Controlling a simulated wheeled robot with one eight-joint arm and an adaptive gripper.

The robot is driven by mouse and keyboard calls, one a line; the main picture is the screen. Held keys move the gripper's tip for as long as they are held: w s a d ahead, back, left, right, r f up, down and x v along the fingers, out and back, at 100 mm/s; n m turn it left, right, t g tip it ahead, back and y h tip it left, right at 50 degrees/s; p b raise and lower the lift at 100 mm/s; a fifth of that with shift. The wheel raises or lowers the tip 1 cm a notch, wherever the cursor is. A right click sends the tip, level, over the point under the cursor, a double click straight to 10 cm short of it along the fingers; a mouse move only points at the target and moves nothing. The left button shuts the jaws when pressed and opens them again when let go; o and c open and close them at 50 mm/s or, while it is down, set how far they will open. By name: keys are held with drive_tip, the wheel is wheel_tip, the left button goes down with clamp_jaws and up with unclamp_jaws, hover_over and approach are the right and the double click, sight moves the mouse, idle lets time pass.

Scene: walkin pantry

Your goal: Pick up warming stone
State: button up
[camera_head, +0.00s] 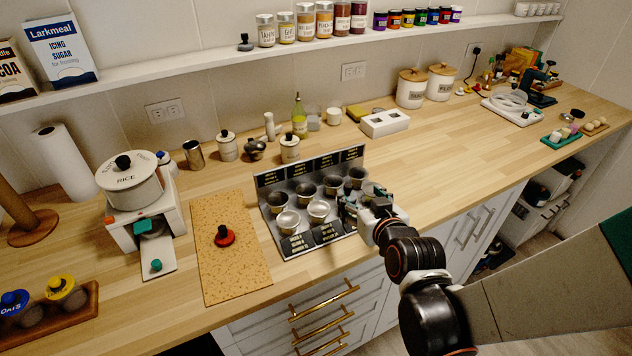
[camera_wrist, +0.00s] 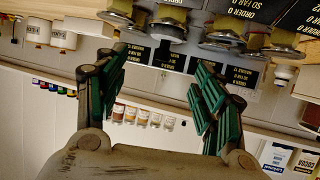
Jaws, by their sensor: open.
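I cannot make out for sure which thing is the warming stone. My gripper (camera_head: 362,202) is at the right side of a metal tray (camera_head: 284,251) holding several metal cups (camera_head: 318,209). The tray has black label strips front and back. In the wrist view, which looks upside down, my gripper (camera_wrist: 158,75) has its green-padded fingers spread apart with nothing between them. Cups (camera_wrist: 225,30) and black labels (camera_wrist: 167,58) show beyond the fingertips. My gripper partly hides the tray's right end in the head view.
A cork mat (camera_head: 208,275) with a red, black-knobbed disc (camera_head: 224,236) lies left of the tray. A rice dispenser (camera_head: 130,190) stands farther left. Jars, a bottle (camera_head: 299,117) and a white box (camera_head: 385,123) stand behind. The counter (camera_head: 455,150) to the right is largely clear.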

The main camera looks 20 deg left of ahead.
sight(349, 189)
drive_tip(key=x, duration=0.3)
drive_tip(key=shift+w+a+f+b, duration=0.15)
drive_tip(key=shift+w+b, duration=0.15)
drive_tip(key=b+x, duration=0.2)
drive_tip(key=x, duration=0.3)
drive_tip(key=shift+s+a, duration=0.1)
drive_tip(key=shift+a, duration=0.2)
drive_tip(key=c, duration=1.3)
